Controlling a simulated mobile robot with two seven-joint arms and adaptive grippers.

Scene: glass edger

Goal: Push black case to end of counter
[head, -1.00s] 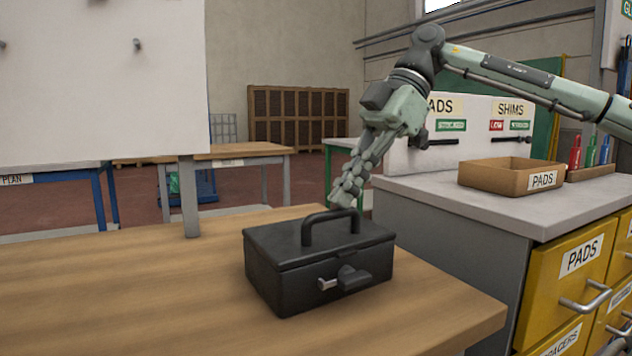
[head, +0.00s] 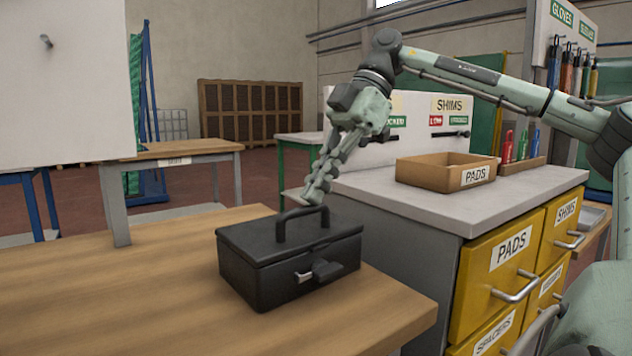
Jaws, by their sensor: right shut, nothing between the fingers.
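The black case (head: 288,262) stands upright on the wooden counter (head: 130,290), near its right end. Its handle is raised on top and its latch faces me. My right gripper (head: 306,200) is shut and empty. It points down at the case's far side, just behind the handle. My left gripper is not in view.
A grey-topped cabinet (head: 440,204) with yellow drawers stands close to the counter's right end. It holds a cardboard PADS box (head: 445,172). A white board (head: 60,80) rises behind the counter at left. The counter's left part is clear.

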